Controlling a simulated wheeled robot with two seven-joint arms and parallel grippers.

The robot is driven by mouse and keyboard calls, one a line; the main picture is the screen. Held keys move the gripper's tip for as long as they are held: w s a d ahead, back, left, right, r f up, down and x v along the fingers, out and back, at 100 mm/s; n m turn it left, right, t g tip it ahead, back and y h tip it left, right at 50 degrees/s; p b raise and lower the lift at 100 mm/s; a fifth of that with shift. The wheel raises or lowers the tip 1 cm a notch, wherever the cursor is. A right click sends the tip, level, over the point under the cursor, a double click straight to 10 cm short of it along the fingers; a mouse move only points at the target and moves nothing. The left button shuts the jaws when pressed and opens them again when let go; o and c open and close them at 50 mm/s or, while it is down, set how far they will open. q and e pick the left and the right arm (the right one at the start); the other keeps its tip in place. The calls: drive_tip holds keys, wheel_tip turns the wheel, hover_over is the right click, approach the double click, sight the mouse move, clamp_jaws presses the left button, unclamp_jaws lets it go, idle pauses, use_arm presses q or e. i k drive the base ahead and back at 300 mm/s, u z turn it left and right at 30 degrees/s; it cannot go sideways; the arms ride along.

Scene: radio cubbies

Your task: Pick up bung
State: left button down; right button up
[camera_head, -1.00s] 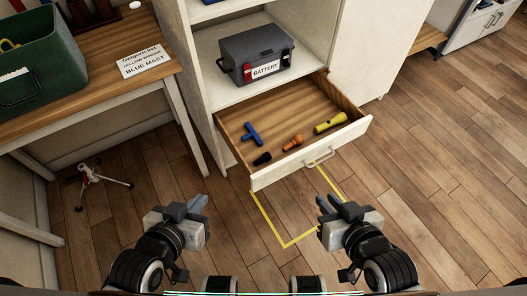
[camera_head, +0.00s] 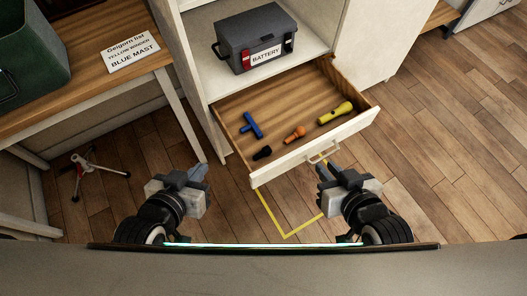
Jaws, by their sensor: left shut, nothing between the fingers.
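An open wooden drawer (camera_head: 230,113) with a white front holds several small objects. A small black piece (camera_head: 262,153) lies near its front left, and an orange piece (camera_head: 294,134) with a knobbed end lies to the right of it. Either could be the bung; I cannot tell which. A blue T-shaped piece (camera_head: 251,125) and a yellow torch (camera_head: 335,113) lie farther back. My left gripper (camera_head: 201,170) is shut and empty, left of the drawer's front. My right gripper (camera_head: 323,168) is near the drawer's front and handle; its finger gap is unclear.
A grey battery box (camera_head: 258,40) stands on the shelf above the drawer. A wooden table (camera_head: 85,80) at the left holds a green crate (camera_head: 35,60) and a paper label (camera_head: 131,53). A small tripod (camera_head: 90,175) stands on the floor. The floor at the right is clear.

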sight(267, 150)
drive_tip(key=z, duration=2.05)
drive_tip(key=k, duration=0.7)
drive_tip(key=u, duration=1.85)
drive_tip(key=i, duration=0.5)
drive_tip(key=z, duration=0.05)
